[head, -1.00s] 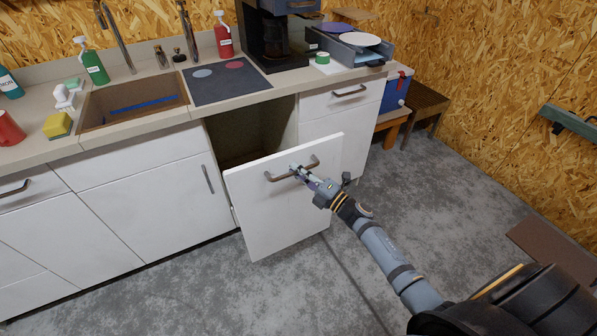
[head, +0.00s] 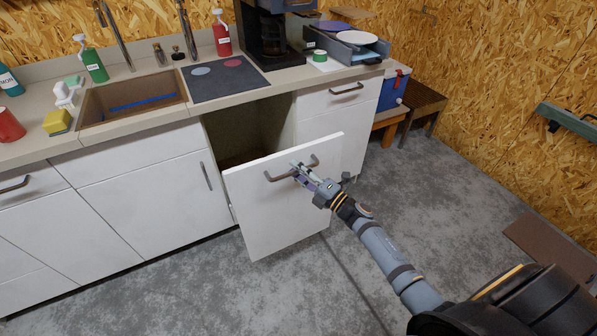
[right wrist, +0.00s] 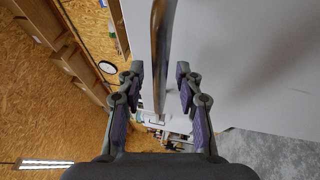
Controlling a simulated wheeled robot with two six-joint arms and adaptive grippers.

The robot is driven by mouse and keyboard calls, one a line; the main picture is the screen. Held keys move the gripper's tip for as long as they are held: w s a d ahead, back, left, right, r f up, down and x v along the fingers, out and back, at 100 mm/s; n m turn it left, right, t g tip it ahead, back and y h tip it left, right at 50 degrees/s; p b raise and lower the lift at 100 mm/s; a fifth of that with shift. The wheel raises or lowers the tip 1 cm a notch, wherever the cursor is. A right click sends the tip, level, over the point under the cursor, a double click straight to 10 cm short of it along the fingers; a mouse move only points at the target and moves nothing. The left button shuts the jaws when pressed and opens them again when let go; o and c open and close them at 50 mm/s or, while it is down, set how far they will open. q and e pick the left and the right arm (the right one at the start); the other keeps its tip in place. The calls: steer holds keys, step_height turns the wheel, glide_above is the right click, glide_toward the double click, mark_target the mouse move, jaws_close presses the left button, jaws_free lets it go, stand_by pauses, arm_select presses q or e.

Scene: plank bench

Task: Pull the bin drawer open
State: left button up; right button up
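The bin drawer (head: 285,205) has a tall white front and stands pulled well out from the counter, with a dark gap behind it. Its handle (head: 276,178) is a metal bar near the top edge. My right gripper (head: 301,174) is at the handle. In the right wrist view the handle bar (right wrist: 160,45) runs between the two fingers of the right gripper (right wrist: 160,78), which are spread with a gap on each side of the bar. My left gripper is not in view.
The counter (head: 150,128) holds a sink, bottles, a dark mat (head: 220,80) and a coffee machine (head: 264,35). A white drawer unit (head: 335,105) stands right of the opening.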

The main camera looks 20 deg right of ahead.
steer(key=shift+s+d, duration=0.1)
steer(key=v, duration=1.1)
steer(key=shift+s+d, duration=0.2)
steer(key=shift+s, duration=0.1)
steer(key=shift+f, duration=0.15)
steer(key=s+d+f+m+g+h+p, duration=0.1)
steer(key=d+f+m+h+p, duration=0.1)
steer(key=d+f+m+h, duration=0.45)
steer(key=s+d+f+m+g+h+p, duration=0.15)
steer(key=f+m, duration=0.25)
steer(key=f, duration=0.5)
steer(key=s+f+m+g+h+p, duration=0.2)
steer(key=s+f+m+g, duration=0.35)
steer(key=s+f, duration=0.55)
steer(key=s+a+f+m+g+p, duration=0.1)
steer(key=s+a+f+m+g, duration=0.1)
steer(key=s, duration=0.6)
steer(key=s+a+f+m+g+p, duration=0.1)
steer(key=s+a+f+m+g, duration=0.2)
steer(key=s+f, duration=0.4)
steer(key=s+a+f+m+g+p, duration=0.1)
steer(key=s+a+f+m+g, duration=0.2)
steer(key=s, duration=0.7)
steer(key=shift+a+f+g, duration=0.3)
steer(key=shift+a+f, duration=0.05)
steer(key=shift+f, duration=0.3)
